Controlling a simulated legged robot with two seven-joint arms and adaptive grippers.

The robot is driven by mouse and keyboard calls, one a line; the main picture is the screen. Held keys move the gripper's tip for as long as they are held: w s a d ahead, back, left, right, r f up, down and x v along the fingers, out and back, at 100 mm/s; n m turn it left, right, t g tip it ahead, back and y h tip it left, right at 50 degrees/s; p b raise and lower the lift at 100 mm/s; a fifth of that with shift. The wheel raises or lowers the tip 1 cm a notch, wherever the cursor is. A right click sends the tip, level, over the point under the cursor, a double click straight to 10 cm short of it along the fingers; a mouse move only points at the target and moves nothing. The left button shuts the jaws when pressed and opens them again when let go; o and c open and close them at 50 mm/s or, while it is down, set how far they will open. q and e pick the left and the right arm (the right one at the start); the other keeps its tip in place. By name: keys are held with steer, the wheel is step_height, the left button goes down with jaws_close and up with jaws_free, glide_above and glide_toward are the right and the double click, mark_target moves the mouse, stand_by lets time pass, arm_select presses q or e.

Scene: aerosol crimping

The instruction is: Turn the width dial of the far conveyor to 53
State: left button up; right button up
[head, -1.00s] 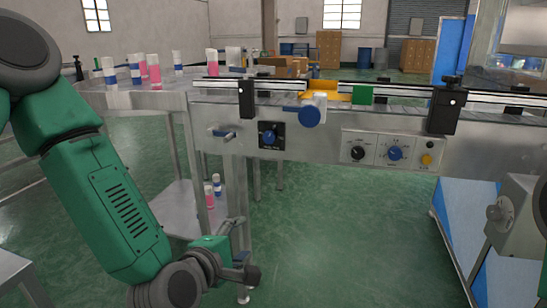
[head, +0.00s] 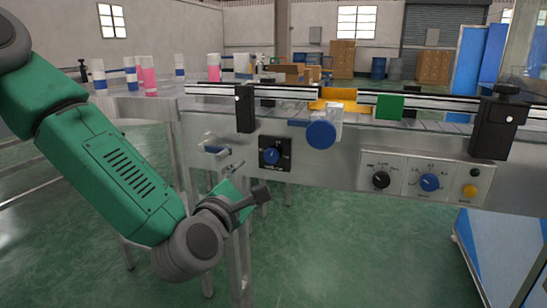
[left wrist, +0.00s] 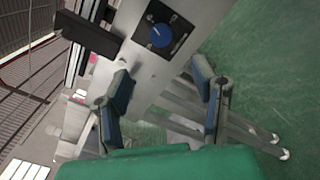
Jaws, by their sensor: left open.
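A blue dial (head: 271,156) on a square black plate is set in the steel front of the conveyor (head: 340,165). Its label and setting are too small to read. In the left wrist view the same blue dial (left wrist: 162,36) shows beyond the fingertips. My left gripper (head: 252,182) is below and slightly left of the dial in the head view, apart from it. In the left wrist view its two fingers (left wrist: 163,82) are spread with nothing between them. My right gripper is not in view.
A larger blue knob (head: 321,134) sticks out right of the dial. A control panel (head: 405,181) farther right has a black knob, a blue knob and a yellow button. A steel handle (head: 216,147) juts out left of the dial. Several cans stand on the table at left.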

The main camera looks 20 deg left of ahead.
mark_target(272, 157)
arm_select(q)
steer(key=w, duration=0.3)
steer(key=w+d+b, duration=0.1)
steer(key=w, duration=0.3)
steer(key=w+b, duration=0.1)
steer(key=w, duration=0.3)
steer(key=shift+w+d, duration=0.15)
steer(key=shift+d, duration=0.1)
steer(key=shift+w+a, duration=0.15)
steer(key=shift+w, duration=0.15)
steer(key=shift+w+a+f, duration=0.1)
steer(key=shift+w+a, duration=0.15)
steer(key=shift+a, duration=0.3)
steer(key=shift+d, duration=0.45)
steer(key=c, duration=1.1)
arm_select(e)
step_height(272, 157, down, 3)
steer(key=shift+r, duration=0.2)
